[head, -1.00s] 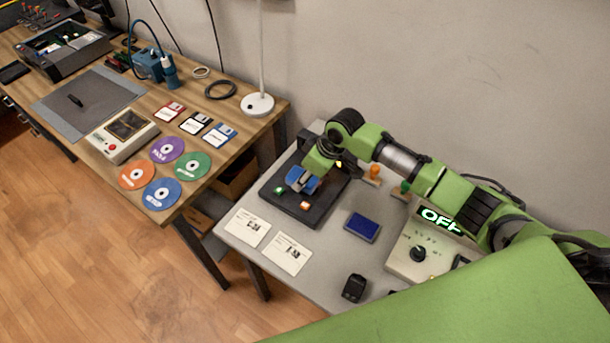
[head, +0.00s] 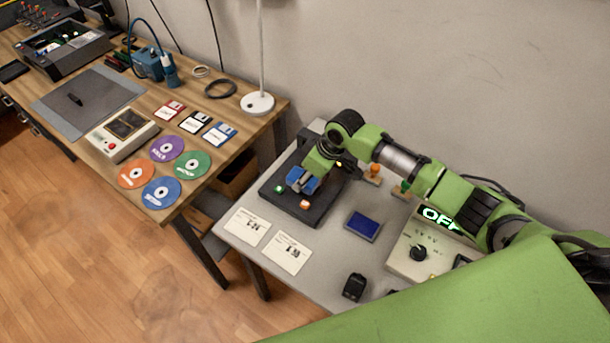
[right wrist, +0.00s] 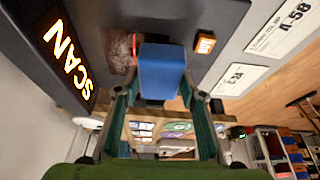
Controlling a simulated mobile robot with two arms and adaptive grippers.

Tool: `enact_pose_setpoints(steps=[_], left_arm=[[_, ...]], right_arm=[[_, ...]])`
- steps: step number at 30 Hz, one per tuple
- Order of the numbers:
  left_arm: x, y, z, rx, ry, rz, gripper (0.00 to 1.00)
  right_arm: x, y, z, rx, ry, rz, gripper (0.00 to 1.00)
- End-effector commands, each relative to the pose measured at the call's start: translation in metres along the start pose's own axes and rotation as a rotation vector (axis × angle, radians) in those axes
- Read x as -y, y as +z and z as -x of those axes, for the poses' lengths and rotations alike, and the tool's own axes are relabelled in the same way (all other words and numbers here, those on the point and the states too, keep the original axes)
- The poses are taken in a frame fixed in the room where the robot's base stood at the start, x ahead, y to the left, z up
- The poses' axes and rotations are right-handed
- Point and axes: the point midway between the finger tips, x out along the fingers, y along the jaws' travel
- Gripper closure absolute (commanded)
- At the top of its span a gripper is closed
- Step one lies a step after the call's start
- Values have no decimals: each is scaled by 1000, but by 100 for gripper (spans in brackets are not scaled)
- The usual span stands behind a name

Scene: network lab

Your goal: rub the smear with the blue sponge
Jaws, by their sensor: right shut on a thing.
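The blue sponge (right wrist: 162,72) is between the fingers of my right gripper (right wrist: 160,92), which is shut on it. In the head view the sponge (head: 296,174) shows in my right gripper (head: 304,183), low over the dark scanner (head: 318,212) on the grey table. In the right wrist view a pale, brownish smear (right wrist: 118,46) shows on the scanner surface, just left of the sponge. The sponge may cover part of it. I cannot tell whether the sponge touches the surface. My left gripper is not in view.
The scanner has a lit orange button (head: 305,204) and a green one (head: 279,189). A blue pad (head: 362,226), two printed cards (head: 288,254), a small black device (head: 354,287) and a control box (head: 410,262) reading OFF share the table. A wooden desk stands left.

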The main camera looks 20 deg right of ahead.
Motion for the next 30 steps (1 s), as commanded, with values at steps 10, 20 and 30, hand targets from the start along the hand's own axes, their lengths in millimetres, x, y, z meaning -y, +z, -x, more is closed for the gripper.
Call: enact_pose_setpoints(steps=[10,20,30], left_arm=[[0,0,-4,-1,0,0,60],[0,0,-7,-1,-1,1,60],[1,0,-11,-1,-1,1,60]], right_arm=[[0,3,-7,0,0,0,80],[0,5,-13,0,0,0,80],[-16,7,-14,1,2,-2,80]])
